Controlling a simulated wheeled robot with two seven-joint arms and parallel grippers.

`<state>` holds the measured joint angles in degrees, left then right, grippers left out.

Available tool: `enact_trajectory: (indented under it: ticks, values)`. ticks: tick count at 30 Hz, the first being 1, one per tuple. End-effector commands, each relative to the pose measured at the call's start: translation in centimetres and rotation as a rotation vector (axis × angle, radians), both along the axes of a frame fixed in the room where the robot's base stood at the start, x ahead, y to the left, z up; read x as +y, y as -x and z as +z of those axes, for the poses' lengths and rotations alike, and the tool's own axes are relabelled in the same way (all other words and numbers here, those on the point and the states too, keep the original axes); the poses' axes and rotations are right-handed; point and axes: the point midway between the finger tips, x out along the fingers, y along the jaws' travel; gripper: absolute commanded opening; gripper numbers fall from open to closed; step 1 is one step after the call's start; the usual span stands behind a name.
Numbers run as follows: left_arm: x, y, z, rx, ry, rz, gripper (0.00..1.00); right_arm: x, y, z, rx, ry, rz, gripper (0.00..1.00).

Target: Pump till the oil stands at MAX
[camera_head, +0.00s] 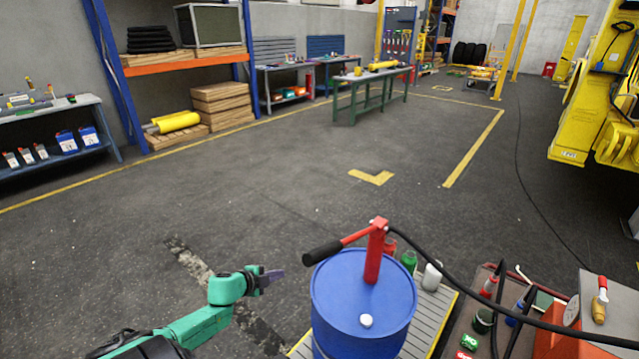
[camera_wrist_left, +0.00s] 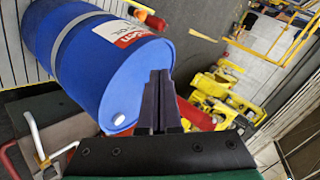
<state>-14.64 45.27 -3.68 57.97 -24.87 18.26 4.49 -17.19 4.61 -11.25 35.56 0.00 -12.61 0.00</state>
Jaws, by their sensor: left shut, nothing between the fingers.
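A blue drum (camera_head: 340,290) stands upright at the bottom middle of the head view. A red hand pump (camera_head: 374,255) rises from its lid, and its lever ends in a black grip (camera_head: 322,252) pointing left. A black hose (camera_head: 460,278) runs from the pump head to the right. My left gripper (camera_head: 280,275) is shut and empty, left of the drum and a little below the grip, apart from it. In the left wrist view the closed fingers (camera_wrist_left: 160,85) overlap the drum (camera_wrist_left: 85,50) and partly hide the red pump (camera_wrist_left: 195,116). No MAX mark or oil level is readable. My right gripper is not in view.
The drum stands on a slatted platform (camera_head: 432,316) with small bottles beside the pump. At right is a bench (camera_head: 487,275) with bottles and a grey-and-red unit (camera_head: 602,318). A yellow machine (camera_head: 568,140) stands far right. The floor left of the drum is clear.

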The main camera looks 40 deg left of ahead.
Motion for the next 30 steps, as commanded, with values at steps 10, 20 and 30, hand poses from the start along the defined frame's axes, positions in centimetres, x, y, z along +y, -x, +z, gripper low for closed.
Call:
enact_trajectory:
  ticks: [10, 20, 30]
  values:
    - [-10.5, -8.1, 29.9, -0.090, -0.585, -0.946, 0.00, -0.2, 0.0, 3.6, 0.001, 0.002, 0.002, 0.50]
    - [-18.2, -0.5, 38.1, 0.501, -1.153, -1.678, 0.00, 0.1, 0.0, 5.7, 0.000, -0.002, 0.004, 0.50]
    - [-18.1, -0.2, 32.4, 0.524, -1.164, -1.691, 0.00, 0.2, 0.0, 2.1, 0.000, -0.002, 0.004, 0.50]
